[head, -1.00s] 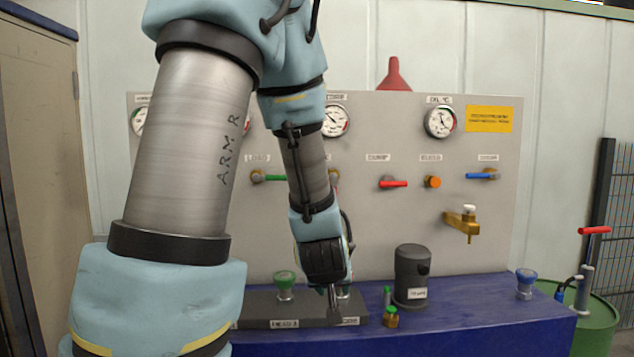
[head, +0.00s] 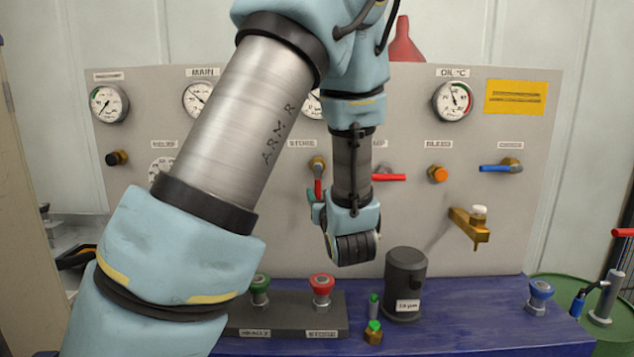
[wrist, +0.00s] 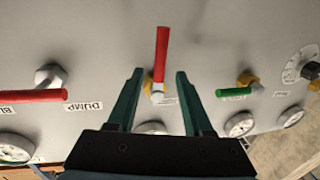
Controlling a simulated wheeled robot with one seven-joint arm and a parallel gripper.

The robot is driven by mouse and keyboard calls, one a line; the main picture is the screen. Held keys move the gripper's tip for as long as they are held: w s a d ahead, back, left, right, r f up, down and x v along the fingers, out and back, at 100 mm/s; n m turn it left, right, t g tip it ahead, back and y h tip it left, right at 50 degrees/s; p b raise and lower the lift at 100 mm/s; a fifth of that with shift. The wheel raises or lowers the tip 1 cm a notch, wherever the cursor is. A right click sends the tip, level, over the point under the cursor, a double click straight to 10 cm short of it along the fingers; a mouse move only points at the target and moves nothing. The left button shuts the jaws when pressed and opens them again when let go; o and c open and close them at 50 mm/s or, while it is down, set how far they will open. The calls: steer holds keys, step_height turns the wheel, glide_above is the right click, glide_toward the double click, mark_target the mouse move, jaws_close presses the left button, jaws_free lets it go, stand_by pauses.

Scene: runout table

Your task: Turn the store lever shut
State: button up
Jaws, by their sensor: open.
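The store lever (head: 318,187) is a red handle on a brass valve below the STORE label (head: 301,143). It hangs straight down in the head view. In the wrist view, which is upside down, the red handle (wrist: 162,52) points up from its brass fitting. My gripper (wrist: 160,72) is open, with one green finger on each side of the lever and visible gaps between. It looks apart from the handle. In the head view my wrist hides most of the gripper below the lever.
The red dump lever (head: 389,178) is to the right and a green lever (wrist: 232,92) lies on the other side. A brass tap (head: 468,224) juts from the panel. Below are green (head: 260,286) and red (head: 321,286) buttons and a dark pot (head: 405,280) on the blue bench.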

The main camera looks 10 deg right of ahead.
mark_target(318, 189)
steer(key=w+p, duration=0.1)
steer(key=w, duration=0.4)
steer(key=shift+w+p, duration=0.1)
steer(key=shift+p, duration=0.25)
jaws_close()
stand_by(1.1)
